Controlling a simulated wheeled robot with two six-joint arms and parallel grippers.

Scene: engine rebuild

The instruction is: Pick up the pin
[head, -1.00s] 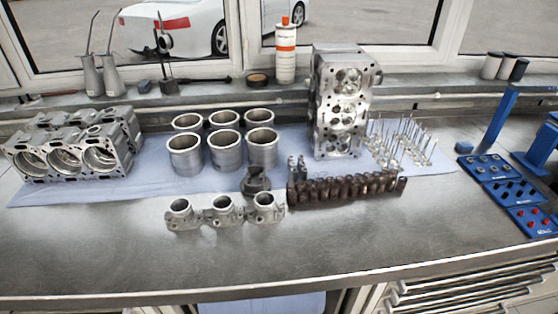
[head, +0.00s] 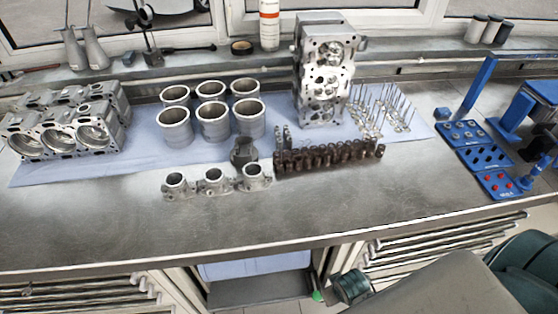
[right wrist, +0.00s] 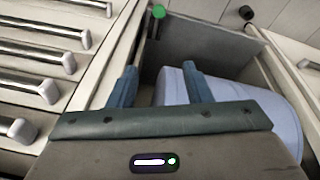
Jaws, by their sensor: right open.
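No single part is clearly recognisable as the pin. Small parts sit in three blue trays at the right of the bench in the head view: light round parts in the back tray (head: 444,125), dark ones in the middle tray (head: 505,156), red ones in the front tray (head: 484,187). My right gripper (right wrist: 160,68) is open and empty in the right wrist view. My left gripper is not in view.
The engine block (head: 60,135), several cylinder liners (head: 213,122), the cylinder head (head: 310,90) and upright valves (head: 388,110) stand on a blue cloth (head: 75,165). Blue fixtures (head: 482,85) rise behind the trays. Drawers (right wrist: 45,50) flank the gripper. The bench front (head: 330,205) is clear.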

